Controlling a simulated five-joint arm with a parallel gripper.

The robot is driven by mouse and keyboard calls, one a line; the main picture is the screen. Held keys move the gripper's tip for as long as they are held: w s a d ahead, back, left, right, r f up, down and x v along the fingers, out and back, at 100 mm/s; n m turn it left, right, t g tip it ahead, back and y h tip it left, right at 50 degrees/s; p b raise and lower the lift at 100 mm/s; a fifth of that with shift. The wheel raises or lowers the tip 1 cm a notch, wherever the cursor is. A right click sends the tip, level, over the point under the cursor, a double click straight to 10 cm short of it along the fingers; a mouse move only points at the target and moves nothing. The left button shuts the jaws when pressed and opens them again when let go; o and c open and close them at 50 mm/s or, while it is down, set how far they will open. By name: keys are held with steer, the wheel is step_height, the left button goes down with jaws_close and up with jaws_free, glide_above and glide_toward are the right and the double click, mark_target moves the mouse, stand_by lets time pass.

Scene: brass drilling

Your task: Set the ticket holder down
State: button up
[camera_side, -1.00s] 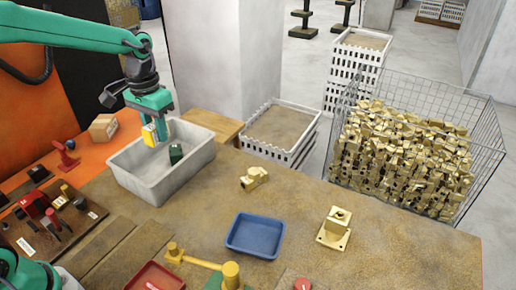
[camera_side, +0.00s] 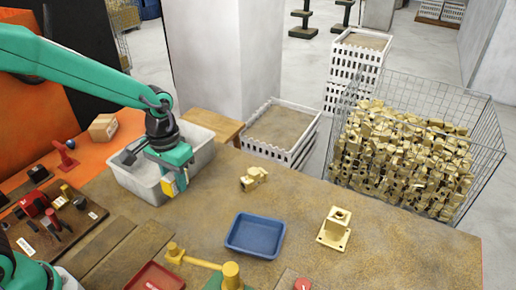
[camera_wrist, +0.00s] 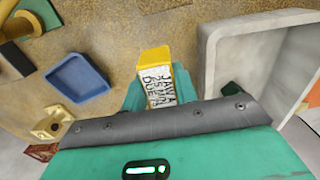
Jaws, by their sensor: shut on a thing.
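The ticket holder (camera_side: 169,188) is a small yellow block with a white face. In the wrist view the holder (camera_wrist: 155,78) shows black print, partly legible as "JAVA" and "DUE". My gripper (camera_side: 177,184) is shut on it; in the wrist view the green jaws of my gripper (camera_wrist: 160,98) flank it. The holder is just outside the near wall of the grey bin (camera_side: 205,157), on the bench (camera_side: 300,220) side. I cannot tell whether it touches the bench. My arm hides part of the bin.
A brass part (camera_side: 253,178) lies right of my gripper. A blue tray (camera_side: 255,236) and a brass flanged part (camera_side: 335,229) are farther right. A yellow bar fixture (camera_side: 200,262) is at the front. Bare bench lies between bin and blue tray.

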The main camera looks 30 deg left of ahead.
mark_target(184, 216)
steer(key=shift+f, duration=5.05)
steer(key=shift+f, duration=0.15)
steer(key=o, duration=1)
step_height(184, 216, up, 12)
steer(key=shift+r, duration=0.1)
steer(key=shift+r, duration=0.1)
